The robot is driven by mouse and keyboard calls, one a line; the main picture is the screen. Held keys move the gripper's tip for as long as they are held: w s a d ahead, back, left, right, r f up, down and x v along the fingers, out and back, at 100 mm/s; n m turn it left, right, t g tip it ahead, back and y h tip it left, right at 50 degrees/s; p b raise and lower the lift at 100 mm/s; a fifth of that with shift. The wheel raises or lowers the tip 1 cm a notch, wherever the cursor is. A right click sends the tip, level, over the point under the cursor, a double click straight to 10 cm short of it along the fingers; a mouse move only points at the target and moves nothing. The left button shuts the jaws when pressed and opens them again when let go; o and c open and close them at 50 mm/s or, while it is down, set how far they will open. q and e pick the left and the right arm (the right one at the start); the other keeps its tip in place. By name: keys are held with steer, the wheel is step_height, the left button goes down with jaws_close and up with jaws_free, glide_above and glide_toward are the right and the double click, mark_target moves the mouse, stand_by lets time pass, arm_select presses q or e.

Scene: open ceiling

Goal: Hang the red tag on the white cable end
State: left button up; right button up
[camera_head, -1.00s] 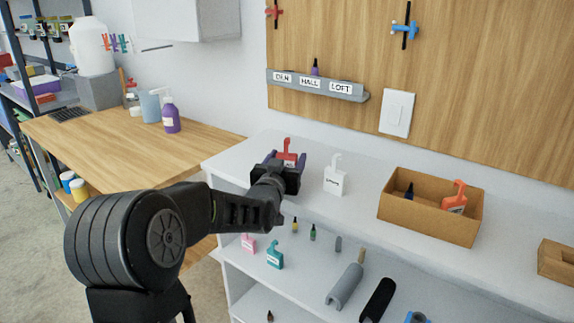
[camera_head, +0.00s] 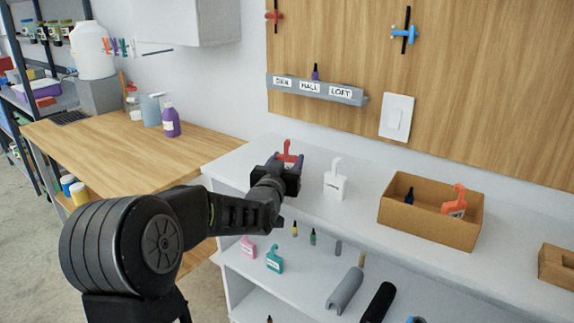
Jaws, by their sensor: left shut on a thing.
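The red tag (camera_head: 287,148) has a hook at its top and stands at the left part of the white shelf top. My left gripper (camera_head: 287,160) is shut on it, and the dark wrist hides its lower part. I cannot surely pick out a white cable end. A small purple piece (camera_head: 315,72) stands in the grey rack (camera_head: 352,97), which carries the labels DEN, HALL and LOFT. A dark blue piece (camera_head: 409,195) of like shape is in the cardboard box. My right gripper is not in view.
A white tag (camera_head: 335,182) stands just right of my left gripper. The cardboard box (camera_head: 428,225) also holds an orange tag (camera_head: 456,204). Pink (camera_head: 248,246) and teal (camera_head: 274,261) tags stand on the lower shelf. A switch plate (camera_head: 397,117) is on the wall.

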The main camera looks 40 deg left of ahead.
mark_target(287, 141)
arm_select(q)
step_height(287, 141, up, 9)
steer(key=shift+r+p, duration=0.2)
steer(key=shift+p, duration=0.65)
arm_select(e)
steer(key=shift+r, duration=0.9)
